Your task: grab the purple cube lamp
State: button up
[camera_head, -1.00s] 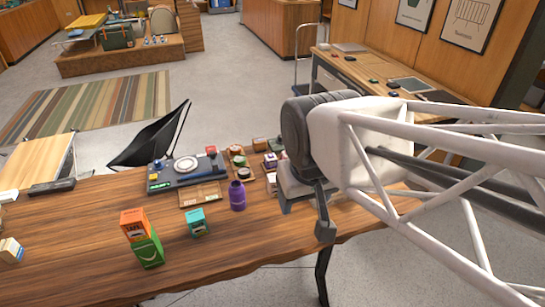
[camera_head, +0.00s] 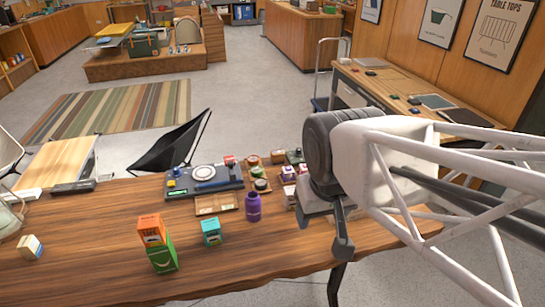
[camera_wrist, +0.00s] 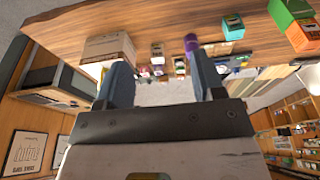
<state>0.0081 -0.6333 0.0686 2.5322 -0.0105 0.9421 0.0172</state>
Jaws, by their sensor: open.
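Small purple-and-white cubes (camera_head: 288,174) stand in a cluster near the table's far edge, just left of my gripper. I cannot tell which of them is the purple cube lamp. In the wrist view, small purple-and-white items (camera_wrist: 158,72) show between and beyond the fingers. My gripper (camera_wrist: 163,84) is open and empty, with its blue-grey fingers wide apart. In the head view my gripper (camera_head: 323,230) hangs over the table's right part, and my wrist hides what lies behind it. A purple bottle (camera_head: 253,207) stands left of the cluster.
A turntable-like device (camera_head: 204,180) and a shallow wooden tray (camera_head: 216,204) lie further back. A pale box (camera_wrist: 107,47) is close to the fingers. The table's front left is mostly clear.

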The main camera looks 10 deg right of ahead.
jog(key=shift+o, duration=0.5)
jog(key=shift+o, duration=0.7)
